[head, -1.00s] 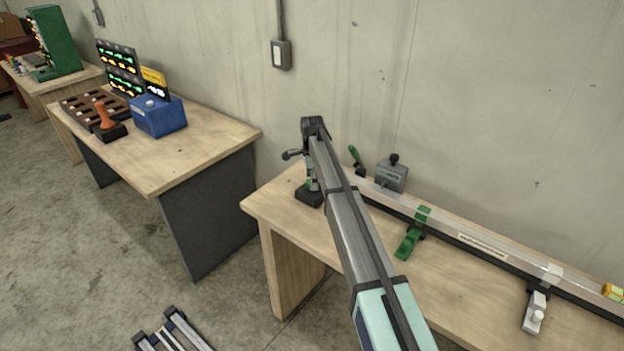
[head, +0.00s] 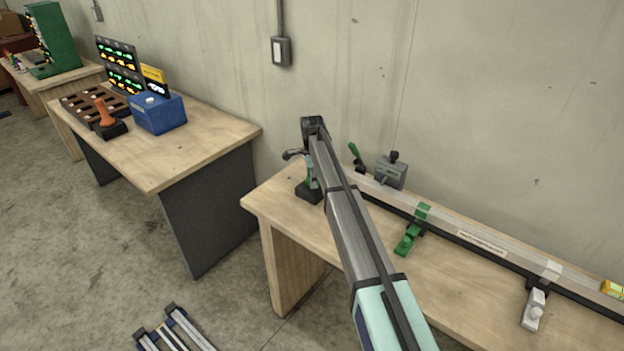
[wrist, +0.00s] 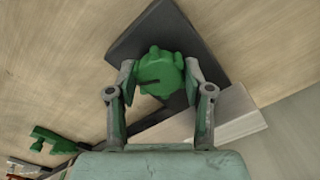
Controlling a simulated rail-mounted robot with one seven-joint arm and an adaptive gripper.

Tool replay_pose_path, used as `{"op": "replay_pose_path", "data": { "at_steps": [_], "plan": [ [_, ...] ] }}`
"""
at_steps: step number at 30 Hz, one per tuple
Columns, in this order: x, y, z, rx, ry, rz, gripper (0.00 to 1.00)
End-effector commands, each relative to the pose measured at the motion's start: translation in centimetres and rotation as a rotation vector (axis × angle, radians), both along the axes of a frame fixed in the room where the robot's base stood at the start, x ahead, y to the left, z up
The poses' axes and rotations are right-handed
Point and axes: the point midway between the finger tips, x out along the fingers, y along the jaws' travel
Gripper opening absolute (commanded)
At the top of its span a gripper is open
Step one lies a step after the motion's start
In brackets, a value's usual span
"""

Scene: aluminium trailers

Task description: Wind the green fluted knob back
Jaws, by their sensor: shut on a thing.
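The green fluted knob (wrist: 160,77) shows in the wrist view, on a dark square base (wrist: 150,30) on the wooden bench. It has lobes around its edge and a dark line across its top. My gripper (wrist: 160,80) has one finger on each side of the knob and is shut on it. In the head view, the dark base (head: 308,192) stands at the left end of the bench. There my arm hides most of the knob and the fingers.
A rail (head: 480,240) runs along the bench, with a green clamp (head: 409,239), a white-knobbed clamp (head: 535,309) and a grey block (head: 390,172). A green-handled lever (head: 355,153) stands close right of my gripper. The wall is behind.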

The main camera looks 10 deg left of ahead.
Motion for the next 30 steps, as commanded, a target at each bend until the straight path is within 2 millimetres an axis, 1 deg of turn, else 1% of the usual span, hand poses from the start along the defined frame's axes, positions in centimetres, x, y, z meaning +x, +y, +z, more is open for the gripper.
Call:
{"op": "replay_pose_path", "data": {
  "at_steps": [5,11,30],
  "plan": [
    [-0.04,-0.01,-0.22,0.000,0.001,0.072,0.16],
    [-0.06,-0.02,-0.26,0.000,0.001,0.215,0.16],
    [-0.13,-0.09,-0.26,-0.001,0.002,0.819,0.16]
  ]
}}
